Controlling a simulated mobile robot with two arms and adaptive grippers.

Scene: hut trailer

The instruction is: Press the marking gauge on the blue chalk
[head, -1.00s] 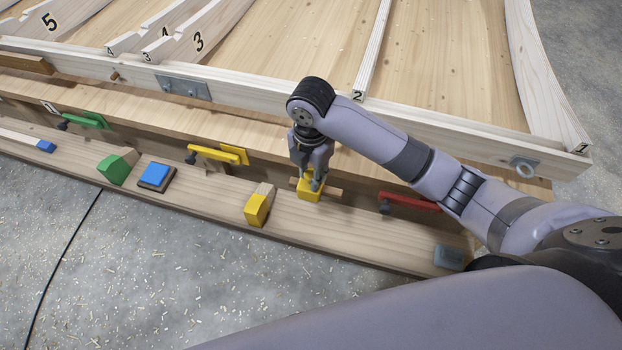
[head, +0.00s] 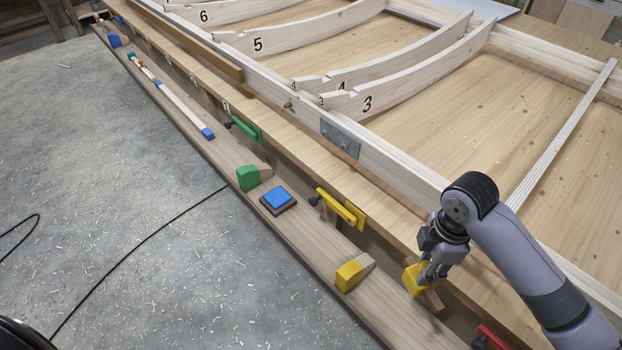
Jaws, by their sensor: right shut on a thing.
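The marking gauge, a yellow block (head: 413,281) with a wooden stem (head: 433,300), is in my right gripper (head: 432,273) at the lower right. The gripper is shut on it, and its fingers hide part of the block. I cannot tell whether the gauge touches the plank below. The blue chalk (head: 277,197) is a flat blue block in a dark square holder on the plank. It lies up and to the left of the gauge, clearly apart from it. My left gripper is not in view.
A yellow-and-wood block (head: 352,273) stands on the plank (head: 310,240) between gauge and chalk. A green wedge (head: 249,178) is just beyond the chalk. Yellow (head: 340,207) and green (head: 245,129) clamps line the bench side. Numbered ribs rise behind.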

